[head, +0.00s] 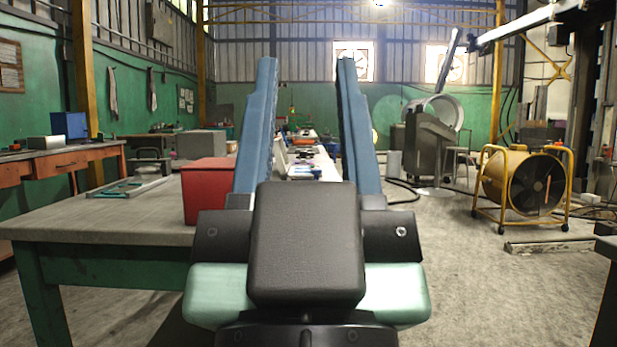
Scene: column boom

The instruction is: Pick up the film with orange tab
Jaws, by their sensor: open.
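My gripper (308,62) fills the middle of the head view. Its two long blue fingers stand wide apart with nothing held between them. I cannot make out a film with an orange tab. Between the fingers, further off, a pale surface (318,165) holds several small items, too small to tell apart. My gripper's dark body and the left finger hide part of the table and what may lie behind them.
A grey-topped table (95,216) with green legs stands at left. It carries a red container (203,188) close to my gripper's left side. An orange-fronted workbench (60,163) is further left. A yellow-framed fan (523,182) stands at right. The right-hand floor has open room.

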